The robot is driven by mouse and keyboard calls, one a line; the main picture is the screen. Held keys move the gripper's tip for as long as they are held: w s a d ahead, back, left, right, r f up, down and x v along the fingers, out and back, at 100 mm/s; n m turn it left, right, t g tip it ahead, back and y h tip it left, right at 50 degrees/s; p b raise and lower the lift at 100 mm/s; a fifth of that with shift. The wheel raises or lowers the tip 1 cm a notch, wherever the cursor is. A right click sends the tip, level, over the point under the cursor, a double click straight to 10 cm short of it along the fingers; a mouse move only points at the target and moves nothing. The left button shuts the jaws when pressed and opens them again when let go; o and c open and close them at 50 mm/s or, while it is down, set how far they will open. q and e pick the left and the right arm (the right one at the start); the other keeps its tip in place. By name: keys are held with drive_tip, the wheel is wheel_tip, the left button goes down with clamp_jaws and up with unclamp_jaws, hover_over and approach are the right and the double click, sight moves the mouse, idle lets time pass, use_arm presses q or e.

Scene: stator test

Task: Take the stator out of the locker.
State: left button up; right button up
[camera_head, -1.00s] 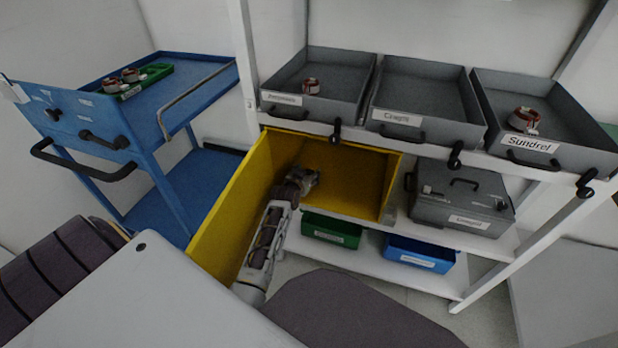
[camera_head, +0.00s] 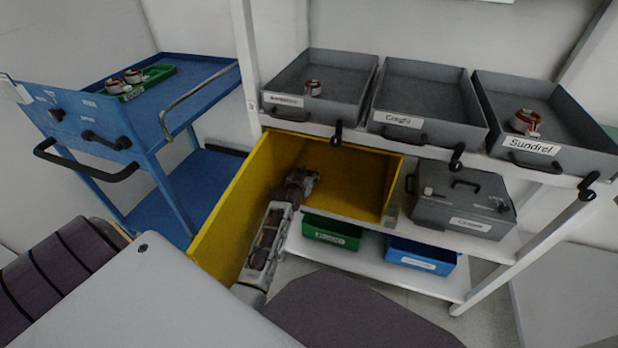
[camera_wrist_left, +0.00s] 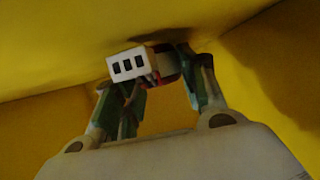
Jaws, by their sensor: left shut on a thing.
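The yellow locker (camera_head: 372,180) stands open under the shelf, its yellow door swung out to the left. My left arm reaches into it, and my left gripper (camera_head: 306,180) is inside the locker. In the left wrist view the left gripper (camera_wrist_left: 158,85) is shut on the stator (camera_wrist_left: 168,64), between its two fingers. The stator's white connector block with dark slots faces the camera. Most of the stator's ring is hidden behind the connector and fingers. In the head view the held stator cannot be made out. My right gripper is not in view.
Three grey trays stand above, the left (camera_head: 330,75) and right (camera_head: 565,125) each holding a stator. A blue cart (camera_head: 190,85) carries a green tray with stators. A grey case (camera_head: 460,205), green bin (camera_head: 332,232) and blue bin (camera_head: 420,253) sit right of and below the locker.

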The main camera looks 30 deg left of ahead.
use_arm(q)
drive_tip(key=shift+r, duration=0.1)
drive_tip(key=shift+r+p, duration=0.4)
drive_tip(key=shift+r, duration=0.3)
wheel_tip(320, 180, up, 4)
drive_tip(key=shift+r+p, duration=0.1)
drive_tip(key=shift+p, duration=0.75)
drive_tip(key=shift+r+p, duration=0.75)
drive_tip(key=shift+r, duration=1.35)
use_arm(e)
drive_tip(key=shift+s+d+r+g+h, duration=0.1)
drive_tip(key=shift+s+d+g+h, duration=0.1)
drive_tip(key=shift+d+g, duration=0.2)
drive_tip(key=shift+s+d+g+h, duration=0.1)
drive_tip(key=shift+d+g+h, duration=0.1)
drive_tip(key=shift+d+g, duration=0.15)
